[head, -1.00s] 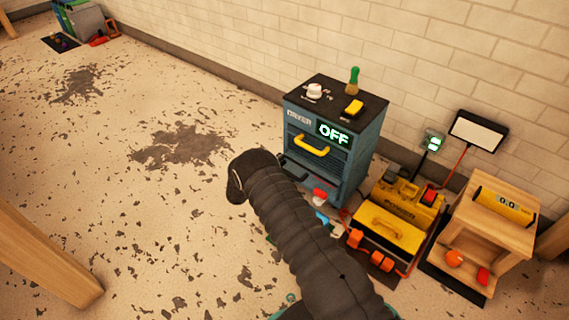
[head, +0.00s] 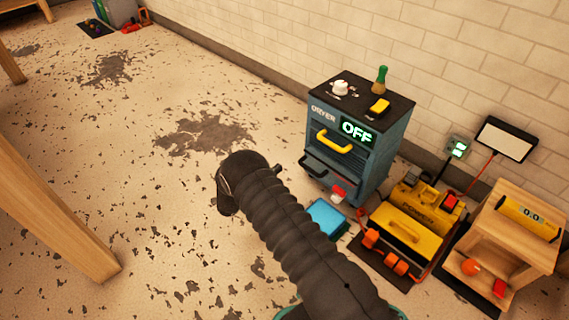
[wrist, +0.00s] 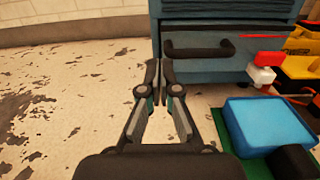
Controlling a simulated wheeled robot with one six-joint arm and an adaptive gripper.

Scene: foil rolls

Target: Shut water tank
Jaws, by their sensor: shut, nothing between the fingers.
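The dryer (head: 355,150) is a blue-grey cabinet by the wall with a lit OFF display and a yellow handle. Low on its front is a drawer with a black handle (wrist: 200,47), which I take as the water tank (head: 328,168). It appears to stick out a little from the dryer's front; how far I cannot tell. My gripper (wrist: 160,74) is shut and empty, in front of the drawer and just left of and below its handle, apart from it as far as I can see. In the head view my arm hides the fingers.
A light-blue box (wrist: 265,122) sits on a green mat right of my gripper. A red and white piece (wrist: 263,67) stands by the dryer. A yellow machine (head: 408,230) and a wooden stand (head: 510,235) are further right.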

